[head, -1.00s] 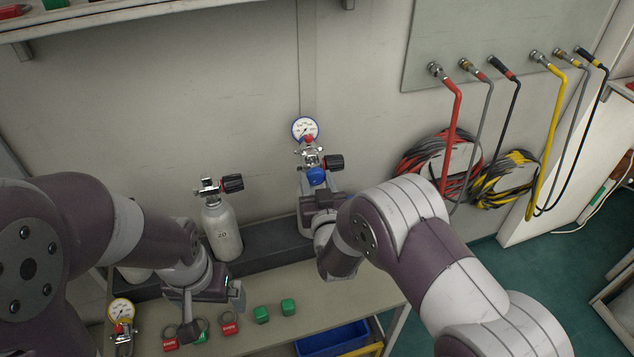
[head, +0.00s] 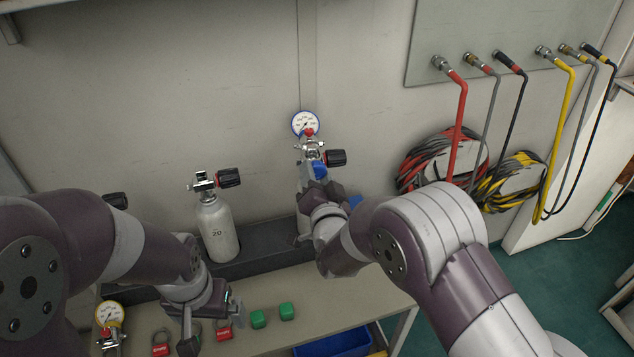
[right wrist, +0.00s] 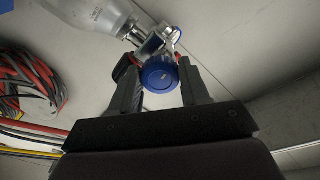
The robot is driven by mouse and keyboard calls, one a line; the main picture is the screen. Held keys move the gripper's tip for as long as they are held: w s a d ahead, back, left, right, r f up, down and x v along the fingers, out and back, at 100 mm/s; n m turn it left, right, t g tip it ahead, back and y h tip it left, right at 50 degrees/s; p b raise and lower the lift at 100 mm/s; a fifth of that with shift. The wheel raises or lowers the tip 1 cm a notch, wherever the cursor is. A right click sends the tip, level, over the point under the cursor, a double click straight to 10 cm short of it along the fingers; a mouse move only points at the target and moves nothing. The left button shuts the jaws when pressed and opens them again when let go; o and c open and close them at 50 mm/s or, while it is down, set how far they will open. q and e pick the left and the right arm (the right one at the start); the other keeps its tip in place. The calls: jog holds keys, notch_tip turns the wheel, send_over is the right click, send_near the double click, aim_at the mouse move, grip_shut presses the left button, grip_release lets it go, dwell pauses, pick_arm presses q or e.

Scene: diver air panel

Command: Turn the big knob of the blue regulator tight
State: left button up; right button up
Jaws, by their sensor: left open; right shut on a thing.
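The blue regulator has a blue-rimmed gauge (head: 305,123) and a metal body with a black side handwheel (head: 336,158). It stands against the wall on top of a cylinder that is mostly hidden by my right arm. Its big blue knob (head: 320,170) is partly covered in the head view. In the right wrist view the knob (right wrist: 159,76) sits between the fingers. My right gripper (head: 318,190) is shut on this knob, with its arm reaching in from the right. My left gripper (head: 212,325) is open and empty, above the bench near the red tags.
A grey cylinder (head: 216,232) with a black-handled valve stands left of the regulator. A yellow-rimmed gauge (head: 110,315), red tags (head: 160,350) and green blocks (head: 287,311) lie on the bench (head: 365,295). A blue bin (head: 335,343) is below. Coiled hoses (head: 430,160) hang at right.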

jog(key=shift+m, duration=0.5)
jog(key=o, duration=1)
jog(key=shift+o, duration=0.2)
jog(key=s+d+b, duration=0.1)
jog(key=s+d, duration=0.1)
jog(key=s, duration=1)
jog(key=shift+s, duration=0.25)
jog(key=shift+d, duration=0.1)
